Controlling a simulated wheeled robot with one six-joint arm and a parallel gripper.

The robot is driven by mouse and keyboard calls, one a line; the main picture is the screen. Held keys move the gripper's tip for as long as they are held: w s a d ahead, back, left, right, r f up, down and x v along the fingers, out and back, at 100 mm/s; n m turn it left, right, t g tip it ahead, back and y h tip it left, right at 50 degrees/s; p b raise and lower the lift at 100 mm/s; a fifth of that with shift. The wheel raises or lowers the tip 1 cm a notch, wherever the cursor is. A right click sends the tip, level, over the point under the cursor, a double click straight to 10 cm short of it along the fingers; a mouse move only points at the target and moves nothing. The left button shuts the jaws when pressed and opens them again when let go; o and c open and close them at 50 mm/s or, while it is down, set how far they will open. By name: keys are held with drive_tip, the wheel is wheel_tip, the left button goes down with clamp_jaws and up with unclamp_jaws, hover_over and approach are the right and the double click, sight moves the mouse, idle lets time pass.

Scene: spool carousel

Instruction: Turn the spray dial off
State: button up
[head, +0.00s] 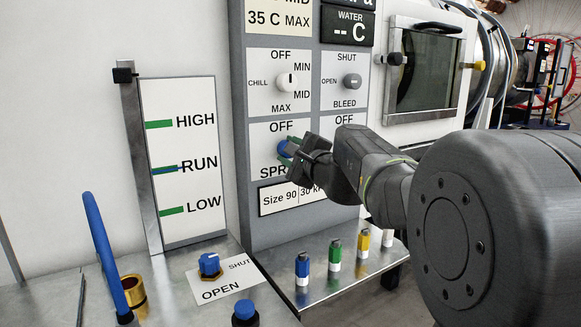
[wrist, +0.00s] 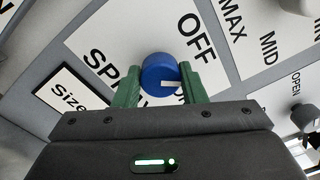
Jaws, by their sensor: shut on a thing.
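The blue spray dial (wrist: 158,72) sits on a white panel plate between OFF and SPRAY lettering. In the wrist view its white mark lies toward the right, beside the OFF lettering rather than straight at it. Further lettering by the right finger is partly covered. My gripper (wrist: 160,82) is shut on the dial, with one green finger on each side. In the head view the gripper (head: 290,150) reaches the dial from the right, and only a bit of blue (head: 283,148) shows past the fingers.
A CHILL dial (head: 287,80) and a BLEED dial (head: 352,81) sit above. A windowed door (head: 428,70) stands at right.

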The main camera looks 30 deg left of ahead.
drive_tip(key=shift+f+n+b, duration=0.1)
drive_tip(key=shift+n+b, duration=3.4)
drive_tip(key=shift+n, duration=0.3)
drive_tip(key=o, duration=1)
drive_tip(key=shift+d, duration=0.1)
